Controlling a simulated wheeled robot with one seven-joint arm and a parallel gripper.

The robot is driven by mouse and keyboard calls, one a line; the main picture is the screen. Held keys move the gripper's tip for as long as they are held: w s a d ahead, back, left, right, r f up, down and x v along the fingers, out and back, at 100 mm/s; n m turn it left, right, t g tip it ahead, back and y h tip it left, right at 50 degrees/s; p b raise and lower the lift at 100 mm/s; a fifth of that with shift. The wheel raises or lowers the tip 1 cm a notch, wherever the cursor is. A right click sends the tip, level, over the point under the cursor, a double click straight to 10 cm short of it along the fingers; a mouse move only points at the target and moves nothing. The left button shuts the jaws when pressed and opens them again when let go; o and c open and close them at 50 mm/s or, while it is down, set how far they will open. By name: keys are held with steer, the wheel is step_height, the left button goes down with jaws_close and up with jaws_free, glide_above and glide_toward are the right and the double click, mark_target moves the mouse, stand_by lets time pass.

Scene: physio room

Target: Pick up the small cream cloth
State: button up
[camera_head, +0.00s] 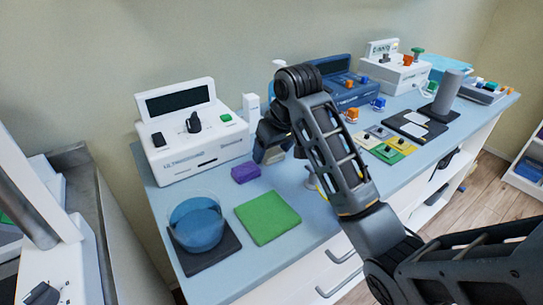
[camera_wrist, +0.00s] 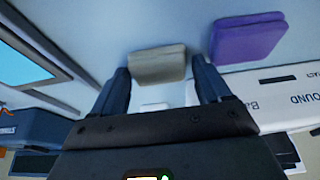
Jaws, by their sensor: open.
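The small cream cloth (camera_wrist: 158,64) is a folded, greyish-cream square on the blue worktop. In the wrist view it lies between and just beyond the fingertips of my gripper (camera_wrist: 160,72). The jaws are spread wider than the cloth, one finger on each side, with no clear contact. In the head view my gripper (camera_head: 272,142) hangs low over the worktop beside the white ultrasound unit. There the arm and fingers cover most of the cloth.
A purple folded cloth (camera_head: 245,173) lies close to my gripper; it also shows in the wrist view (camera_wrist: 247,38). The white ultrasound unit (camera_head: 190,140) stands just behind. A green cloth (camera_head: 267,217) and a blue bowl (camera_head: 197,222) are nearer the front; coloured pads (camera_head: 385,150) lie right.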

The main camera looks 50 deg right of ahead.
mark_target(274, 153)
steer(key=shift+c, duration=0.3)
steer(key=c, duration=0.7)
steer(key=shift+c, duration=0.2)
steer(key=shift+r, duration=0.5)
step_height(274, 153, up, 4)
steer(key=shift+s+f+p, duration=0.1)
steer(key=shift+p, duration=0.3)
steer(key=s+d+r+p, duration=0.5)
steer(key=s+r+p, duration=0.1)
steer(key=s+p, duration=0.3)
steer(key=shift+s+d, duration=0.15)
steer(key=shift+s, duration=0.45)
steer(key=shift+r, duration=0.1)
